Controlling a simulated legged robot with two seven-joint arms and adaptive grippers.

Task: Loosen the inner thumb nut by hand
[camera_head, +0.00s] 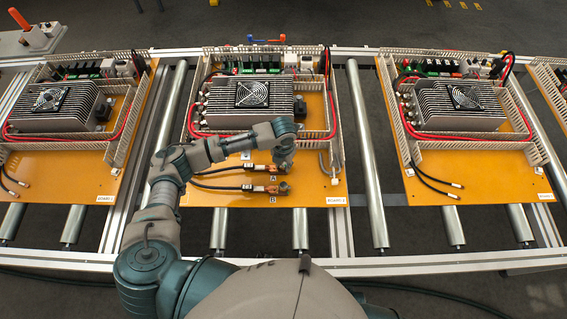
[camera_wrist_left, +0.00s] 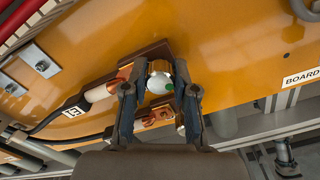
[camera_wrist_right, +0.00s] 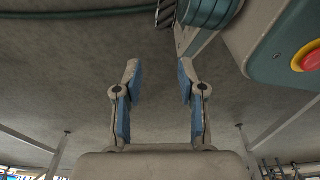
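In the head view my left gripper (camera_head: 283,166) is over terminal A of the middle board and hides much of the nut. A second copper lug (camera_wrist_left: 152,120) lies nearer, its nut mostly hidden by a finger. My right gripper (camera_wrist_right: 158,85) is open and empty.
The middle board (camera_head: 310,192) lies on a roller conveyor (camera_head: 366,165), with similar boards left and right. A finned unit (camera_head: 228,105) with a fan, and slotted ducts, stand behind the terminals. Floor lies below my right gripper; a red button (camera_wrist_right: 310,60) is on its right.

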